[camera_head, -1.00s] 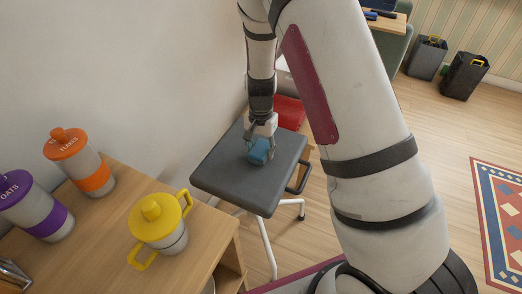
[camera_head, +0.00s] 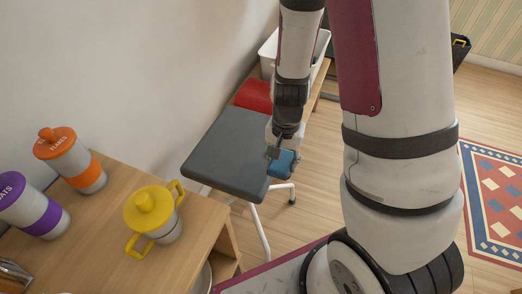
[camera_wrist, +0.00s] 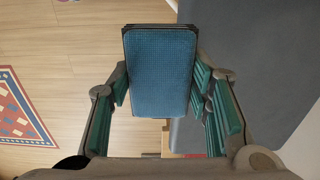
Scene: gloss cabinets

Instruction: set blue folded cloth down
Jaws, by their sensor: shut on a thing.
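The blue folded cloth (camera_wrist: 160,70) is a small rounded rectangle with a woven face. In the wrist view it sits between the green-padded fingers of my gripper (camera_wrist: 165,100), which is shut on it. In the head view my gripper (camera_head: 283,152) holds the cloth (camera_head: 284,165) at the right edge of the dark grey seat (camera_head: 228,150). In the wrist view the wooden floor shows below and left of the cloth, with the grey seat (camera_wrist: 265,60) to the right. The contact between cloth and seat cannot be made out.
A wooden counter (camera_head: 105,220) at the lower left holds a yellow lidded jar (camera_head: 152,215), an orange-banded canister (camera_head: 75,160) and a purple-banded canister (camera_head: 35,205). A red object (camera_head: 254,96) and a white bin (camera_head: 270,50) lie behind the seat. Most of the seat top is bare.

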